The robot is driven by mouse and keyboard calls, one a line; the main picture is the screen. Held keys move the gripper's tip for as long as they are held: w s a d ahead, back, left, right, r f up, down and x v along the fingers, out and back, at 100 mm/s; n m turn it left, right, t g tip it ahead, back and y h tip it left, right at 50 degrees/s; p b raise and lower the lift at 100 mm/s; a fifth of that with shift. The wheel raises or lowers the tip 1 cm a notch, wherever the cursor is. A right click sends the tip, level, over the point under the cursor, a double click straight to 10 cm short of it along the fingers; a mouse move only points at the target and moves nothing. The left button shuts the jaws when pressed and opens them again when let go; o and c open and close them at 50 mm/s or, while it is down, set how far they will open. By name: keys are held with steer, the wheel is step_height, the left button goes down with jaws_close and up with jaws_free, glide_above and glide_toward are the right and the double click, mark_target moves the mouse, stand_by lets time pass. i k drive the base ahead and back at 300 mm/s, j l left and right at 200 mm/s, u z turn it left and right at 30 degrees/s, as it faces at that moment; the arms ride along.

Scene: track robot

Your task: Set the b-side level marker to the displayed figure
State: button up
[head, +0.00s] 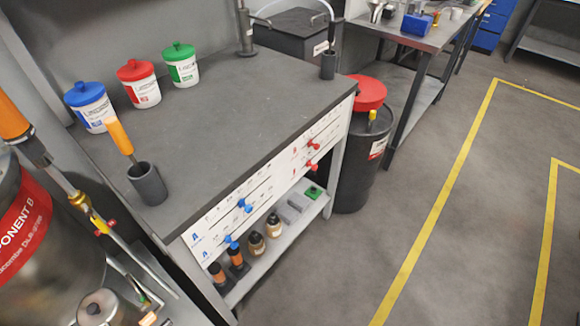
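A white panel (222,226) on the front of the grey workbench carries scales with sliding markers. Blue markers sit on its left part, one higher (245,205) and one lower (232,243). Red markers sit on its right part, one higher (314,145) and one lower (311,166). The scale figures and letters are too small to read, and I cannot make out a displayed figure. A red label reading "ONENT B" is on a steel tank (55,262) at the left. My gripper is not in view.
Blue (90,106), red (139,84) and green (181,65) lidded tubs and a dark cup (147,184) with an orange-handled tool stand on the workbench (230,110). Bottles stand on the shelf below. A dark drum (356,160) stands beside it. The floor (350,260) at right is clear.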

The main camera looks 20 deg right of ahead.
mark_target(317, 146)
steer(key=i+z, duration=0.6)
steer(key=z, duration=0.15)
steer(key=k+j, duration=0.05)
